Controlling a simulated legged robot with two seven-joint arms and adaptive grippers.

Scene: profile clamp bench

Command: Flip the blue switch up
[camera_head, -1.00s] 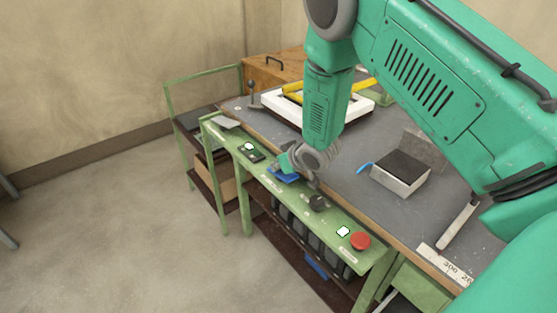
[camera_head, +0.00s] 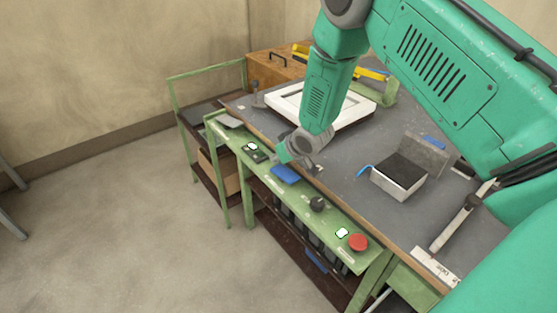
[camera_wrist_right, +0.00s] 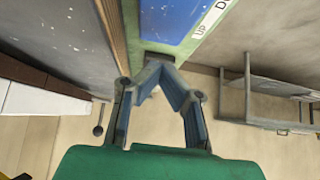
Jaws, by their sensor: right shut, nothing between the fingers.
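The blue switch (camera_head: 286,174) sits on the sloped green control panel along the front of the bench. A large blue surface (camera_wrist_right: 180,14) fills the top of the right wrist view, beside the label "UP" and a second label cut off by the picture edge. Whether the switch is up or down cannot be told. My left gripper is not in view.
On the panel are a black knob (camera_head: 317,204), a red button (camera_head: 358,242) and a dark module (camera_head: 258,155). Open floor lies left.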

